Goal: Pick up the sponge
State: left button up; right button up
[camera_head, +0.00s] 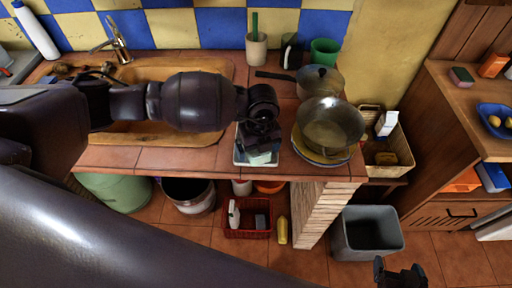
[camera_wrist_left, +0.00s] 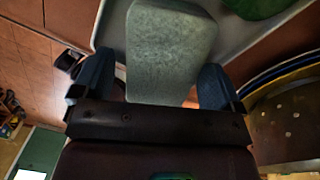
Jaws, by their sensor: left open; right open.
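A pale grey-green block, which looks like the sponge (camera_wrist_left: 172,45), lies in a white tray (camera_head: 241,157). In the left wrist view it sits between the two dark fingers of my left gripper (camera_wrist_left: 158,66), with visible gaps at its sides. In the head view my left gripper (camera_head: 259,142) is over the tray at the counter's front edge and hides much of it. A pale part of the sponge (camera_head: 262,158) shows beneath it. The left gripper is open. My right gripper (camera_head: 401,274) is low at the bottom right, open and empty, away from the counter.
Stacked plates (camera_head: 305,151) with a metal bowl (camera_head: 333,124) stand close right of the tray. A pan (camera_head: 319,80), a green cup (camera_head: 324,52) and a utensil cup (camera_head: 257,49) stand behind. A grey bin (camera_head: 367,234) is on the floor. My left arm crosses the sink.

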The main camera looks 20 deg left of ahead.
pick_arm(q)
jog(key=c, duration=1.1)
jog(key=shift+o, duration=0.2)
notch_tip(320, 180, up, 20)
